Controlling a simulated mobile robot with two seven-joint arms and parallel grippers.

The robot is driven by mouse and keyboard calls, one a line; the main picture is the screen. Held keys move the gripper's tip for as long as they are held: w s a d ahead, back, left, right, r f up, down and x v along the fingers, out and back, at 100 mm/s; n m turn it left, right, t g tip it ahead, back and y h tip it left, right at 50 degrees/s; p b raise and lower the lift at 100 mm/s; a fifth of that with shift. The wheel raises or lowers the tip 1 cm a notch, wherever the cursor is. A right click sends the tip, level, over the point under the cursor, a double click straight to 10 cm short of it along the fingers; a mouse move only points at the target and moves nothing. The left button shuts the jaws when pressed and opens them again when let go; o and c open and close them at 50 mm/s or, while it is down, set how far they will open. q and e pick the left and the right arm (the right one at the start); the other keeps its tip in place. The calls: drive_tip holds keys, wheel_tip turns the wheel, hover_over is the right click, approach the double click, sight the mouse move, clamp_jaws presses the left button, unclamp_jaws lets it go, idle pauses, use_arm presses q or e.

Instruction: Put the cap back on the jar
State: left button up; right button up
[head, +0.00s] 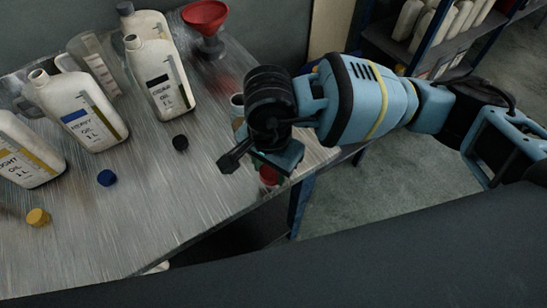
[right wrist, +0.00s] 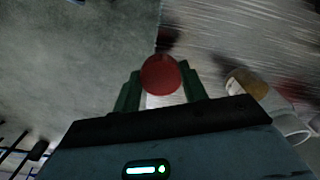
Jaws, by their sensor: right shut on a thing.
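My right gripper (head: 266,168) is shut on a round red cap (head: 268,175) near the right edge of the metal table. In the right wrist view the red cap (right wrist: 160,75) sits between the two green fingers. A pale jar (head: 237,103) stands on the table behind the right gripper and is mostly hidden by it in the head view. What looks like the same jar (right wrist: 248,84), with brownish contents, shows at the right of the right wrist view, apart from the cap. My left gripper is not in view.
Oil bottles (head: 82,110) and a clear jug (head: 98,65) stand at the left and back of the table (head: 150,215). A red funnel (head: 205,18) stands at the back. Black (head: 180,142), blue (head: 107,178) and yellow (head: 38,217) caps lie in front of the bottles. A shelf (head: 400,45) is at the back right.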

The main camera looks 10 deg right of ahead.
idle(0.3)
drive_tip(key=s+d+r+n, duration=0.1)
drive_tip(key=d+r+n, duration=0.1)
drive_tip(key=d+n, duration=0.2)
drive_tip(key=s+d+r+n, duration=0.2)
drive_tip(key=d+n, duration=0.3)
drive_tip(key=d, duration=0.6)
drive_tip(key=shift+r+n, duration=0.2)
drive_tip(key=shift+n, duration=0.1)
drive_tip(key=shift+s+a, duration=0.1)
